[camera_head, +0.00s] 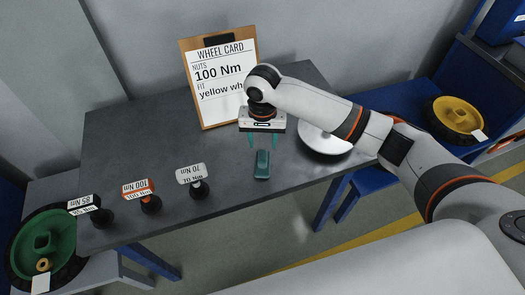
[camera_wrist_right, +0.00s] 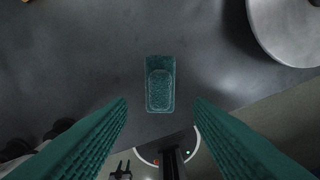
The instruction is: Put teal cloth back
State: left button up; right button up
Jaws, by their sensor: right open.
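The teal cloth (camera_head: 262,165) is a small folded dark-teal rectangle lying on the dark grey table (camera_head: 130,135), near its front edge. It also shows in the right wrist view (camera_wrist_right: 160,84), flat on the table between and beyond my fingers. My right gripper (camera_head: 264,143) is open and empty, with its two teal fingers apart just behind the cloth in the head view. In the right wrist view the gripper (camera_wrist_right: 160,106) has clear space between its fingertips. I see no contact with the cloth. My left gripper is not in view.
A wheel card (camera_head: 220,85) on a clipboard stands at the back. A round pale disc (camera_head: 325,142) lies right of the cloth. Three labelled tools (camera_head: 150,202) stand at the front left. A green wheel (camera_head: 45,245) is at left, a yellow wheel (camera_head: 458,115) at right.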

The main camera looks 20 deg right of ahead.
aim_at(262, 155)
jog(key=shift+r, duration=2.1)
